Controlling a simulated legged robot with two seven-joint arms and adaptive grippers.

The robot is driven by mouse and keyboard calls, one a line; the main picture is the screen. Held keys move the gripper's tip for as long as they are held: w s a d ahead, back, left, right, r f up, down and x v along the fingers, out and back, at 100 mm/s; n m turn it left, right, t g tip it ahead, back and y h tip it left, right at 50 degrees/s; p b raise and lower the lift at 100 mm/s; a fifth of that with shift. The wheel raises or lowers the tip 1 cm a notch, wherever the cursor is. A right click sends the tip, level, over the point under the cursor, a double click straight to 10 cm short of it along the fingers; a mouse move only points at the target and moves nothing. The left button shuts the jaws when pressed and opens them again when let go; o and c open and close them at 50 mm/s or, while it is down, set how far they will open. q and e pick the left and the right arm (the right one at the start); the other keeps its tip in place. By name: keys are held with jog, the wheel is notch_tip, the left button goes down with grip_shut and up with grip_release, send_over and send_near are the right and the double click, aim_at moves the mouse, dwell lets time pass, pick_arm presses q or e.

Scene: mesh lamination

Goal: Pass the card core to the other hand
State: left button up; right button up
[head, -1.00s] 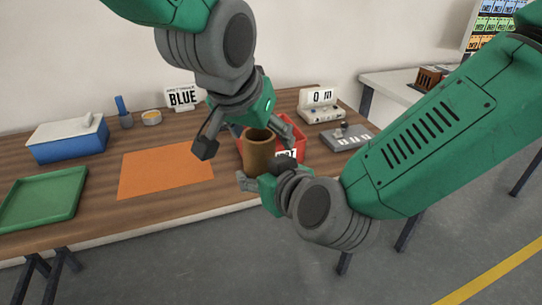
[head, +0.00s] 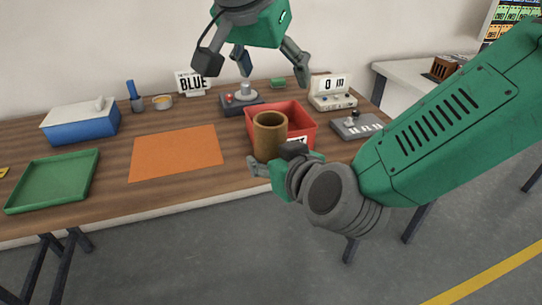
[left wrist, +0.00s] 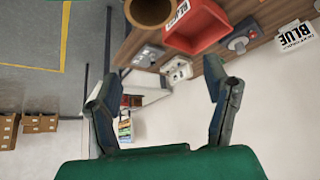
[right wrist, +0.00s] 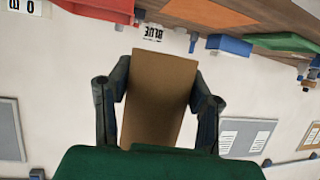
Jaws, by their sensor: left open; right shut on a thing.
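The card core is a brown hollow tube (head: 269,136) standing upright in the head view, in front of the red bin. My right gripper (head: 272,168) is shut on it. In the right wrist view the core (right wrist: 158,95) fills the space between the two fingers (right wrist: 160,105). My left gripper (head: 265,62) is above and behind the core in the head view, apart from it, with its fingers spread and empty. In the left wrist view its open fingers (left wrist: 163,100) have nothing between them, and the core (left wrist: 150,10) shows at the top edge.
A red bin (head: 305,124) is behind the core. An orange mat (head: 178,152), green tray (head: 52,182) and blue box (head: 82,125) lie to the left on the wooden table (head: 112,164). A BLUE sign (head: 192,83) and grey devices (head: 356,126) stand further back and right.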

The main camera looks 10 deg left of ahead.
pick_arm(q)
jog(key=w+a+f+n+g, duration=0.2)
jog(key=w+a+f, duration=0.15)
jog(key=f, duration=0.55)
jog(key=w+a+f+n+g, duration=0.15)
jog(key=a+f, duration=0.25)
jog(key=f, duration=0.4)
jog(key=s+a+f+g, duration=0.1)
jog(key=s+f, duration=0.5)
jog(key=f, duration=0.4)
jog(key=s+a+f+g, duration=0.1)
jog(key=s+f, duration=0.4)
jog(key=f, duration=0.5)
jog(key=s+a+f+m, duration=0.1)
jog(key=s+a+f, duration=0.3)
jog(key=s, duration=0.6)
jog(key=s+a+f+y, duration=0.1)
jog(key=s+a+f, duration=0.3)
jog(key=s, duration=0.6)
notch_tip(320, 180, down, 2)
jog(key=shift+s+a+f+m, duration=0.15)
jog(key=shift+s+f+m, duration=0.05)
jog(key=shift+s+m, duration=0.2)
